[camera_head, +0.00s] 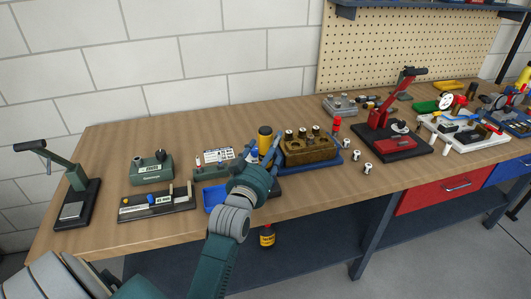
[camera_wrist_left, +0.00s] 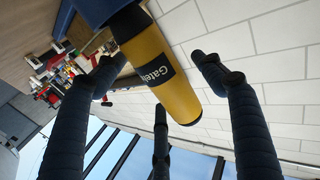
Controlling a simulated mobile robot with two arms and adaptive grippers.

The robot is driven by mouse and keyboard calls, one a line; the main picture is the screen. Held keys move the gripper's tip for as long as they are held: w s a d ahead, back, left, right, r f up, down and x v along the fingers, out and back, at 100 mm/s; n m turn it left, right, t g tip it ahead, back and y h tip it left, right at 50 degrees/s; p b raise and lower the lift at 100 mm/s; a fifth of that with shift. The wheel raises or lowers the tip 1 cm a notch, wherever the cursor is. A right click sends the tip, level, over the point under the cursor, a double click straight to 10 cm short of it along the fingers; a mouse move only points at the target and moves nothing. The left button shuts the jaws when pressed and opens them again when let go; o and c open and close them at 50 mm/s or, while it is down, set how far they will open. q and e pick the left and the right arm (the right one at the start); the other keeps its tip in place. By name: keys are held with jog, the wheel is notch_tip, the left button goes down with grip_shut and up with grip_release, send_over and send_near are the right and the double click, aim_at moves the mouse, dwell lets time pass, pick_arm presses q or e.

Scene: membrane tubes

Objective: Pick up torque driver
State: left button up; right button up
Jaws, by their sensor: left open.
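A yellow cylinder with a black label and dark ends (camera_head: 265,140), which looks like the torque driver's handle, stands upright near the middle of the bench. It fills the upper middle of the left wrist view (camera_wrist_left: 168,75), with part of a printed name on its label. My left gripper (camera_head: 261,157) is open, with its dark blue fingers spread on either side of the handle. In the left wrist view the fingers (camera_wrist_left: 160,72) flank the handle with visible gaps. The handle's lower end is hidden behind the gripper. My right gripper is not in view.
A brown block holding metal cylinders (camera_head: 308,149) sits in a blue tray close right of the gripper. A blue bin (camera_head: 213,196) is close left. A red press (camera_head: 388,130) stands further right, a green press (camera_head: 76,190) far left. Another yellow-and-black item (camera_head: 267,236) is below the bench top.

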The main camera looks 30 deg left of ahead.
pick_arm(q)
jog(key=shift+w, duration=0.2)
jog(key=shift+s, duration=0.1)
jog(key=c, duration=1.3)
jog(key=shift+r, duration=0.1)
jog(key=shift+c, duration=0.5)
jog(key=shift+r, duration=0.1)
notch_tip(320, 180, up, 20)
jog(key=shift+p, duration=0.35)
